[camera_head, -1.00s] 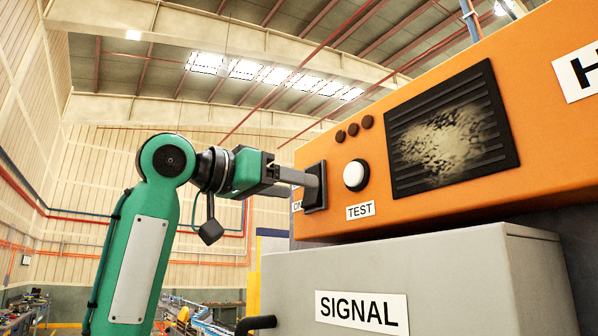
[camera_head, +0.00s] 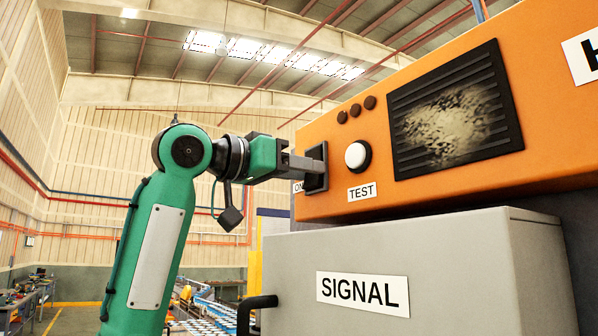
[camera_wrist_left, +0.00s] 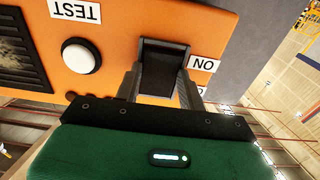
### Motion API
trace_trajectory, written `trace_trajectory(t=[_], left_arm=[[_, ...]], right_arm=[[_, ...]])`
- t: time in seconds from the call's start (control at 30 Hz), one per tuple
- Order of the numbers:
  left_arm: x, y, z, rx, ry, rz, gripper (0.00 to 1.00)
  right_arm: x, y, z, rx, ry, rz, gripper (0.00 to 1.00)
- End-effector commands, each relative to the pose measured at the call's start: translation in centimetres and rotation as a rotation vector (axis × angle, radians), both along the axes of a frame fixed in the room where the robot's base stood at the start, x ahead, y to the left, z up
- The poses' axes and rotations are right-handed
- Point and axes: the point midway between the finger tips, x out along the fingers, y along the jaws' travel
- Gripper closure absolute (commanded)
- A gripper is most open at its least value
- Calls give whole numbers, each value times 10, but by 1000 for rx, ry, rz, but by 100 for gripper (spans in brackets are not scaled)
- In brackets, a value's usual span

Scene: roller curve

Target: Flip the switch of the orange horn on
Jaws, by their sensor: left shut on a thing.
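The orange horn (camera_head: 440,190) is a large orange box at the right in the head view, and its face also shows in the wrist view (camera_wrist_left: 110,22). At its left end sits a dark switch (camera_head: 319,169) by a partly hidden "ON" label (camera_head: 298,188). In the wrist view the black switch (camera_wrist_left: 163,72) lies between my fingers, with the "ON" label (camera_wrist_left: 204,64) beside it. My left gripper (camera_head: 308,168) is shut on the switch, its fingers at either side. The fingers hide part of the switch, and I cannot tell its position. My right gripper is not in view.
A white round button (camera_head: 357,155) with a "TEST" label (camera_head: 362,192) and a black grille (camera_head: 455,110) are right of the switch. A grey "SIGNAL" cabinet (camera_head: 440,250) with a black handle (camera_head: 256,312) stands below. Open hall lies to the left.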

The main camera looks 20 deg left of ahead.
Motion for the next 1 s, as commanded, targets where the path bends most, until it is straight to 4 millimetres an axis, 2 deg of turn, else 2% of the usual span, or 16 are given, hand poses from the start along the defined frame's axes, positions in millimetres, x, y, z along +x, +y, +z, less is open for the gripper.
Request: trace_trajectory(t=[0.1, 0.3, 0.77, 0.8, 0.9, 1.0], left_arm=[[0, 0, -9, -44, -55, 0, 83], [0, -1, -9, -116, -148, -1, 83], [1, 0, -5, -144, -186, 1, 83], [1, 0, -5, -144, -186, 1, 54], [1, 0, -5, -143, -185, 1, 38], [1, -1, -6, -143, -184, 1, 38]], right_arm=[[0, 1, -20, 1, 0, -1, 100], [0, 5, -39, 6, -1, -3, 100], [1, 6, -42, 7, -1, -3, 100], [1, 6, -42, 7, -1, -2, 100], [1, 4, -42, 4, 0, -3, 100], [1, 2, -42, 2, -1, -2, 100]])
